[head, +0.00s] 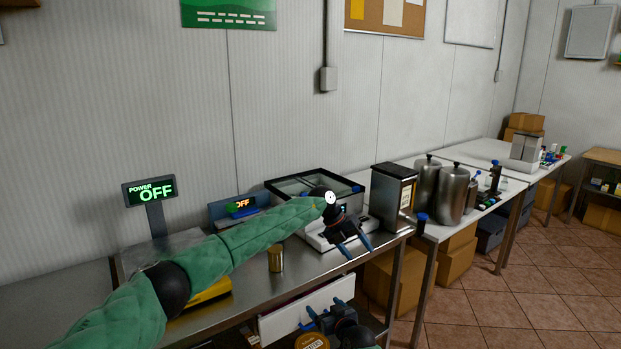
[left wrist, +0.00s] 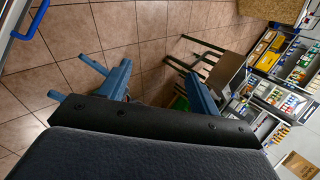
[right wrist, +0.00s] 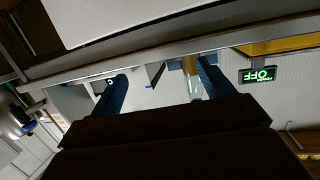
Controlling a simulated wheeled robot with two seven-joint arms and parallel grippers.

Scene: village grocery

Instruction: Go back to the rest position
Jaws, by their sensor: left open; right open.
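My left gripper (head: 357,249) is at the end of the green-sleeved arm that reaches across the steel counter (head: 312,262). It hangs over the counter's right front part, in front of the white device with the glass-topped box. Its blue fingers are apart with nothing between them, as the left wrist view (left wrist: 150,85) also shows. My right gripper (head: 326,309) is low, in front of the white panel under the counter. Its fingers are apart and it holds nothing in the right wrist view (right wrist: 162,85). A gold can (right wrist: 190,68) appears beyond its right finger there.
The gold can (head: 275,258) stands on the counter. A glass-topped box (head: 310,187), a dark dispenser (head: 392,195) and steel canisters (head: 452,193) stand along the wall. A round lid (head: 312,341) is below the counter. Open tiled floor (head: 500,300) lies to the right.

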